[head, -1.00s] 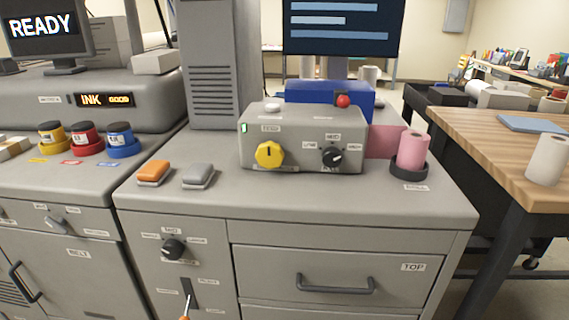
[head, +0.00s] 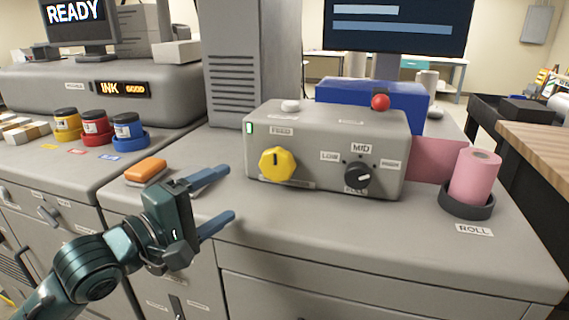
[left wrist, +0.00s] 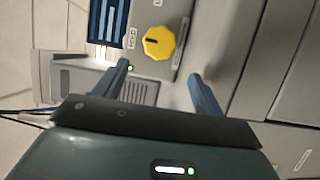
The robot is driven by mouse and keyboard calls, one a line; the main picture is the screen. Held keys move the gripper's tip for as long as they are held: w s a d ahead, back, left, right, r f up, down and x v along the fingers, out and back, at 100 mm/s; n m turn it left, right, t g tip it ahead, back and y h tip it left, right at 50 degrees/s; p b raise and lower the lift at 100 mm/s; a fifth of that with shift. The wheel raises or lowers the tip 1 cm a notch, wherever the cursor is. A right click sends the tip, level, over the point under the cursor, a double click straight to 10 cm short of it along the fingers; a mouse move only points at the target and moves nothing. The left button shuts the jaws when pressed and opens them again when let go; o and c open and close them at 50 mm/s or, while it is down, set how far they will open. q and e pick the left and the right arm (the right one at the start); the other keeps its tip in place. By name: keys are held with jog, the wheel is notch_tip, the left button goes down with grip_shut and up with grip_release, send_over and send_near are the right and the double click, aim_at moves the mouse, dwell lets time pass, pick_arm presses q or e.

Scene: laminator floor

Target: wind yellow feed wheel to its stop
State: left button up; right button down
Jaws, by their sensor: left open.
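The yellow feed wheel (head: 277,164) is a scalloped knob with a dark pointer mark. It sits on the front of the grey laminator box (head: 225,150), under a FEED label. In the head view its pointer is near upright. My left gripper (head: 222,196) is open and empty, to the left of and nearer than the wheel, apart from it. In the left wrist view the wheel (left wrist: 159,42) shows beyond and between the two open fingers (left wrist: 160,78). My right gripper is not in view.
A black knob (head: 358,176) is right of the wheel. A red button (head: 380,102) is behind the box. A pink roll (head: 474,176) stands in a dark holder at right. An orange block (head: 145,169) lies left, near my gripper. The counter's front right is clear.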

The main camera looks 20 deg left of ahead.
aim_at(274, 168)
pick_arm(q)
jog(key=p+x, duration=0.2)
jog(key=x, duration=1)
jog(key=shift+w+d, duration=0.15)
jog(key=shift+w, duration=0.2)
jog(key=shift+c, duration=0.4)
jog(key=shift+p, duration=0.3)
jog(key=c, duration=0.6)
